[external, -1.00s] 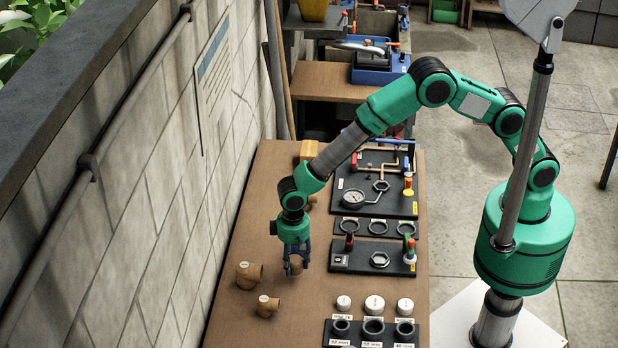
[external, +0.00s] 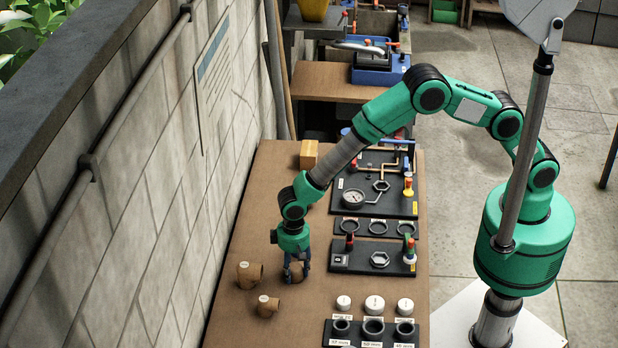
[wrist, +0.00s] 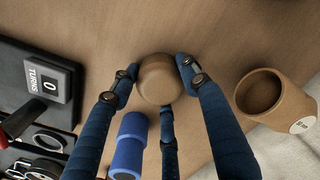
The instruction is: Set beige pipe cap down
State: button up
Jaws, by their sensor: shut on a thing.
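My gripper (external: 296,272) points down over the brown bench near the wall. In the wrist view my blue-fingered gripper (wrist: 160,76) is shut on a rounded beige-brown pipe cap (wrist: 159,82), with fingertips on both sides. In the external view the cap (external: 297,268) is partly hidden by the fingers. It is at or just above the bench top (external: 330,283); I cannot tell whether it touches.
Two brown pipe fittings (external: 249,274) (external: 268,305) lie left and front of my gripper. A black valve board (external: 373,257) is to the right. White caps (external: 374,304) and a labelled ring holder (external: 373,333) stand at front right. A blue cylinder (wrist: 130,145) shows beside the fingers.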

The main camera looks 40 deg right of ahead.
aim_at(294, 266)
jog(key=shift+f, duration=0.15)
jog(key=o, duration=1.1)
notch_tip(294, 266, up, 12)
jog(key=shift+r+p, duration=0.15)
jog(key=shift+p, duration=0.25)
dwell(0.6)
